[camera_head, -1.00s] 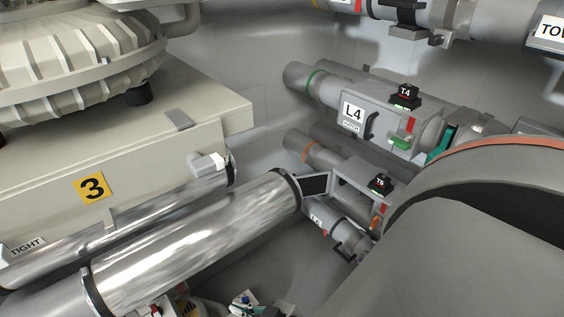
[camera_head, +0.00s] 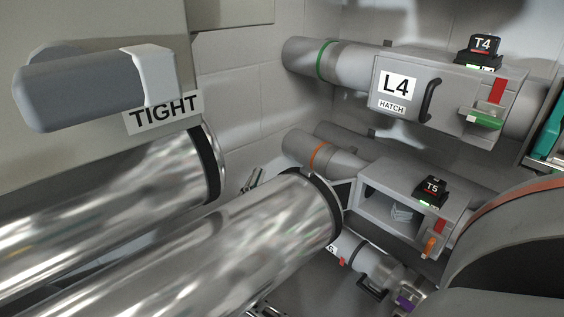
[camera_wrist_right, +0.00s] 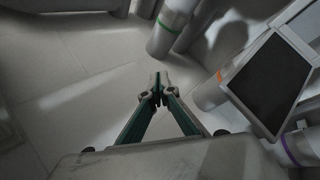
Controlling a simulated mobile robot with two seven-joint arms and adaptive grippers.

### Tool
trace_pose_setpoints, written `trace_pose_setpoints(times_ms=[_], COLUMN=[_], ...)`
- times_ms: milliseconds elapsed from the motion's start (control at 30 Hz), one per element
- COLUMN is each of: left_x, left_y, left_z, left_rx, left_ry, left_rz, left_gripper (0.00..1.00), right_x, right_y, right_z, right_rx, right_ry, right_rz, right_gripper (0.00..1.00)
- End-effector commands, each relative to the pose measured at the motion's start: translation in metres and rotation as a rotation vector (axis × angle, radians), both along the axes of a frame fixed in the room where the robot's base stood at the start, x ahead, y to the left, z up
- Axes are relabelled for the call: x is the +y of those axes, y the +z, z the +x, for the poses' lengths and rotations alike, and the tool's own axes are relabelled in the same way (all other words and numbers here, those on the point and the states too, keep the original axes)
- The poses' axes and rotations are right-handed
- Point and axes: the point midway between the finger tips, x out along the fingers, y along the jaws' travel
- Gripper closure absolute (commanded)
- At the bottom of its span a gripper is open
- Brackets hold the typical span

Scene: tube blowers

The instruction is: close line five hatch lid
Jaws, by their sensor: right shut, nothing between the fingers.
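The line five hatch box (camera_head: 388,212), with a T5 tag (camera_head: 432,188) on top, stands open and its inside shows. Its lid (camera_head: 342,196) appears swung out at the left of the opening, partly hidden behind the shiny pipe. In the right wrist view a dark, grey-framed panel, apparently this lid (camera_wrist_right: 268,85), stands at the right. My right gripper (camera_wrist_right: 160,88) is shut and empty, left of the panel and apart from it, facing pale tiles. In the head view only a small part of my right gripper (camera_head: 253,181) shows behind the shiny pipe. My left gripper is not in view.
The L4 hatch (camera_head: 397,88) above is closed. Large shiny pipes (camera_head: 200,255) fill the lower left. A grey lever (camera_head: 85,88) sits above the TIGHT label (camera_head: 163,112). A curved grey housing (camera_head: 510,240) blocks the lower right.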

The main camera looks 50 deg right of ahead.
Motion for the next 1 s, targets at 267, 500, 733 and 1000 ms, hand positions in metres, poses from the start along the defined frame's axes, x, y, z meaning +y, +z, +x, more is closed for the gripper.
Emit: trace_pose_setpoints(times_ms=[267, 500, 733, 1000], left_x=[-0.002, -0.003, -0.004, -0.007], left_y=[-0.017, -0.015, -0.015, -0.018], left_z=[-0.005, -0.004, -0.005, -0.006], left_rx=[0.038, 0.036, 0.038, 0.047], left_ry=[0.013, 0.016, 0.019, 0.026], left_rz=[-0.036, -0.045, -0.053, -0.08], left_gripper=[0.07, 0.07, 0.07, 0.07], right_x=[-0.033, -0.037, -0.069, -0.122], right_y=[-0.087, -0.108, -0.107, -0.108], right_z=[0.015, 0.018, 0.017, 0.015], right_rx=[-0.616, -0.795, -0.8, -0.795], right_ry=[-0.054, -0.094, -0.095, -0.095], right_rz=[0.512, 0.625, 0.624, 0.623], right_gripper=[1.0, 1.0, 1.0, 1.0])
